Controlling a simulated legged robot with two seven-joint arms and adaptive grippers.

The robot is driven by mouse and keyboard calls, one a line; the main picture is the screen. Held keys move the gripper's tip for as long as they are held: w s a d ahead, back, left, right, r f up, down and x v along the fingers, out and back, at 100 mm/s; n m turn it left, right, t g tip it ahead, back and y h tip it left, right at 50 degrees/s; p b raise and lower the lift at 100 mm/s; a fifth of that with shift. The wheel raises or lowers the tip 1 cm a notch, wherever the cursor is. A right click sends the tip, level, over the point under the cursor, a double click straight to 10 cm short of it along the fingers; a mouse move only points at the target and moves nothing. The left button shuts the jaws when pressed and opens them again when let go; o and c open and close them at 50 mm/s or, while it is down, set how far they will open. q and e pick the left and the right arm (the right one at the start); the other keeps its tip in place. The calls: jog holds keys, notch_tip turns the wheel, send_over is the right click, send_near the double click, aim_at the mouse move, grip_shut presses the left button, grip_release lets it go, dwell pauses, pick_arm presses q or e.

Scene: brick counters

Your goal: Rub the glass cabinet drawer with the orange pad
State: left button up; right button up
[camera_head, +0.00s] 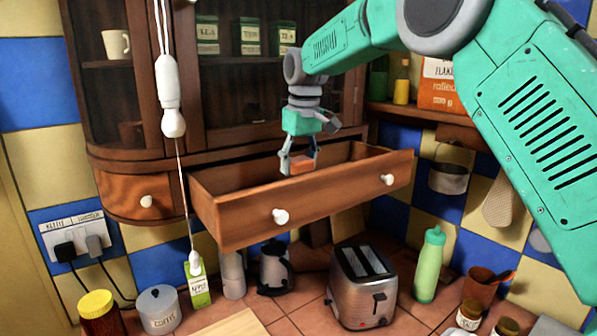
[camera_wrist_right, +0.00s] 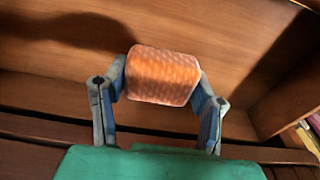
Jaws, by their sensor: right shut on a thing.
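The glass cabinet (camera_head: 240,75) hangs on the wall, and its wide wooden drawer (camera_head: 245,222) is pulled out, with two white knobs on its front. My right gripper (camera_head: 298,165) is inside the outline of the open drawer in the head view. It is shut on the orange pad (camera_head: 300,164). In the right wrist view the pad (camera_wrist_right: 165,76) sits between both fingers of my right gripper (camera_wrist_right: 160,90), with the drawer's wooden inside behind it. I cannot tell whether the pad touches the wood. My left gripper is not in view.
A white pull cord (camera_head: 170,95) hangs in front of the cabinet and drawer. Below, the counter holds a toaster (camera_head: 363,287), a kettle (camera_head: 274,268), a green bottle (camera_head: 429,265) and several jars. A small closed drawer (camera_head: 140,197) is at left.

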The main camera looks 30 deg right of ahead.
jog(key=shift+d+r, duration=0.1)
jog(key=shift+r, duration=1.4)
